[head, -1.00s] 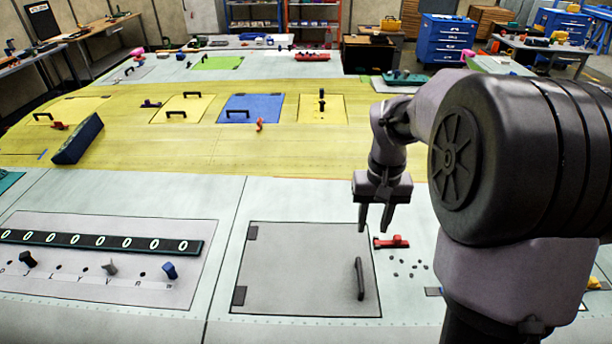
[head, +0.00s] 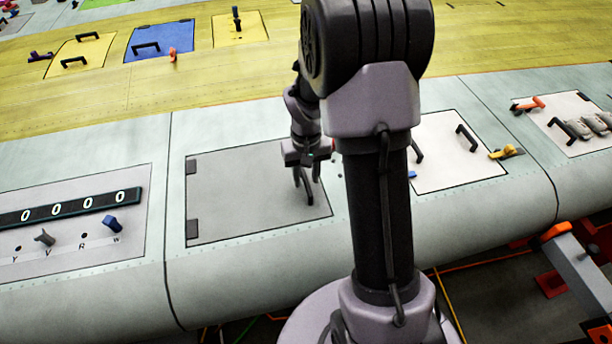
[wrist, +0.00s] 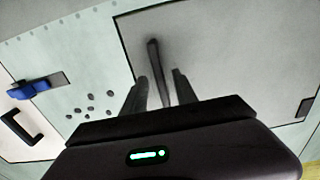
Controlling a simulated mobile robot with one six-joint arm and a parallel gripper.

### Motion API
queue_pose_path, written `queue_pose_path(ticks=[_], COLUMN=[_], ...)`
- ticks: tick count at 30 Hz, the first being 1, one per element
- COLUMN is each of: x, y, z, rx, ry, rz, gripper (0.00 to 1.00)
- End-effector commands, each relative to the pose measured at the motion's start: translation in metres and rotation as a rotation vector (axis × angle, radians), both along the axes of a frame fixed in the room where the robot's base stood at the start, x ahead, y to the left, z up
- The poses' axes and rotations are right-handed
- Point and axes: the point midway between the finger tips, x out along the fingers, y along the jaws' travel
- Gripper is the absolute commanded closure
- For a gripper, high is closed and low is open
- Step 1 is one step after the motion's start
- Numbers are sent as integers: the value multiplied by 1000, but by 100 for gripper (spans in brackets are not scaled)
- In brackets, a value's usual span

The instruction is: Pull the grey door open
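The grey door (head: 240,195) lies flush in the pale wing panel in the head view, with two dark hinge plates at its left edge. Its dark bar handle (wrist: 154,62) is near the door's right side, and in the head view my gripper partly covers it. My gripper (head: 304,184) is over the handle with its fingers pointing down. In the wrist view my gripper (wrist: 160,78) is open, with one finger on each side of the handle and gaps visible. Contact with the handle cannot be told.
A white panel (head: 455,165) with black handles and a yellow latch (head: 507,152) is to the right. A blue latch (wrist: 35,87) shows in the wrist view. A switch panel (head: 85,255) with a digit strip is to the left. Yellow and blue doors lie farther back.

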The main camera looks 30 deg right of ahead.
Motion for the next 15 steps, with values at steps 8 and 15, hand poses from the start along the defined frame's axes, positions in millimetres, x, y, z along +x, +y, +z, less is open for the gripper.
queue_pose_path(ticks=[8,15], x=[0,0], y=[0,0], z=[1,1], rx=[0,0], ry=[0,0], rz=[0,0], gripper=[95,100])
